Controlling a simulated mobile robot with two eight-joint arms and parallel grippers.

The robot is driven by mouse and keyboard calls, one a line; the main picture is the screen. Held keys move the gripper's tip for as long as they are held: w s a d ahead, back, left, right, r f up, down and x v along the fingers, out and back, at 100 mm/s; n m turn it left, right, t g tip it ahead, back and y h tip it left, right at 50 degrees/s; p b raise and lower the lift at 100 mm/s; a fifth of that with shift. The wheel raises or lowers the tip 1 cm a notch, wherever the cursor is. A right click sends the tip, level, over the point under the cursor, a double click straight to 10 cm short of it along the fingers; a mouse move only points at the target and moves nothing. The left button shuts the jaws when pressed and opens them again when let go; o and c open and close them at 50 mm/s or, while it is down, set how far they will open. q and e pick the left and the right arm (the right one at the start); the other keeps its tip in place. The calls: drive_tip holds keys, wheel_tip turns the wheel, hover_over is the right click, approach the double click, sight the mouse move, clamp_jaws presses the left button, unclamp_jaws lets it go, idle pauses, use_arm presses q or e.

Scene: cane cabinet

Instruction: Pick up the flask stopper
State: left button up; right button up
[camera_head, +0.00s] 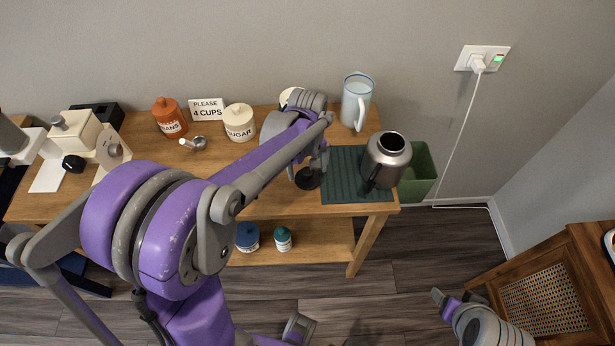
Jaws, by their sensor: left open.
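The flask stopper (308,179) is a small dark round piece on the wooden table, just left of the green mat. My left gripper (313,166) is directly over it, pointing down and open. The fingers partly hide the stopper, and I cannot tell whether they touch it. The steel flask (388,158) stands upright and uncapped on the mat's right side. My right gripper (452,298) is low at the lower right, far from the stopper; its jaw opening is unclear.
The ribbed green mat (340,187) lies at the table's right end. A pale blue pitcher (356,102) stands behind it. A sugar jar (239,123), an orange beans jar (170,118) and a sign (206,109) stand to the left. A green bin (421,170) is beyond the right edge.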

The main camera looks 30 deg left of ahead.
use_arm(q)
wheel_tip(320, 180, down, 2)
drive_tip(key=shift+f, duration=0.25)
use_arm(e)
drive_tip(key=shift+f, duration=0.1)
